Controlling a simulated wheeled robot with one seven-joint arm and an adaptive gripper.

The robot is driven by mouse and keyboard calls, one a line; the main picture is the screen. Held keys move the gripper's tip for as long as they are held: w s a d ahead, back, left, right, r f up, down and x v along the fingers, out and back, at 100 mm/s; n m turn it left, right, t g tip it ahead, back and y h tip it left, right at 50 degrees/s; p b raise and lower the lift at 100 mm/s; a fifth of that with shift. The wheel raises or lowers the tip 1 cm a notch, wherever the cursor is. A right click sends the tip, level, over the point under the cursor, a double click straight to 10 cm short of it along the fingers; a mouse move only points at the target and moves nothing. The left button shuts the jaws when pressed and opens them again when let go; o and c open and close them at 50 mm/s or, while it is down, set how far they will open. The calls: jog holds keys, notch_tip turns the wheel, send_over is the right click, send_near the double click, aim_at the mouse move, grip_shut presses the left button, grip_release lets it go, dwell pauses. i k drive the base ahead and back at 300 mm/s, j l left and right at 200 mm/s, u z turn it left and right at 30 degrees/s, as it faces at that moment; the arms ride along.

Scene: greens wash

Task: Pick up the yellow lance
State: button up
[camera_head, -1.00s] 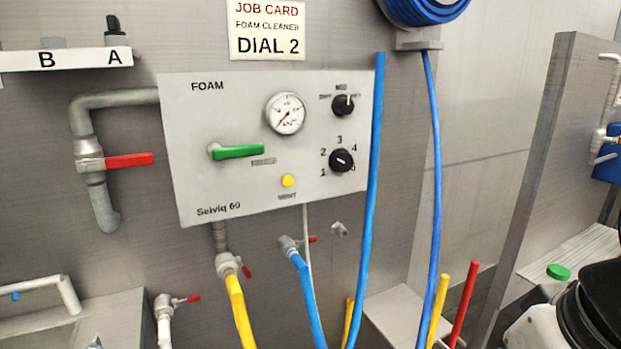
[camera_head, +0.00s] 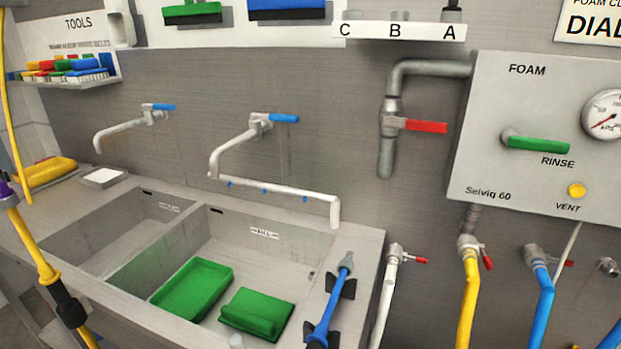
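A yellow lance (camera_head: 33,250) stands tilted at the left edge of the head view, in front of the sink counter. It has a purple and grey tip at its upper end and a black grip lower down; its bottom end is cut off by the picture edge. A blue lance (camera_head: 326,313) lies at the right front of the sink in black holders. My gripper is not in view.
A double sink (camera_head: 340,241) fills the middle, with a green tray (camera_head: 192,290) and a green brush block (camera_head: 257,313) in its right basin. A yellow hose (camera_head: 14,125) hangs at far left. The foam panel (camera_head: 489,139) is at right.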

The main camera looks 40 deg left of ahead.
aim_at(49, 278)
jog(key=u, duration=2.5)
jog(key=k+j+z, duration=0.1)
jog(key=k+j, duration=0.1)
jog(key=j, duration=0.05)
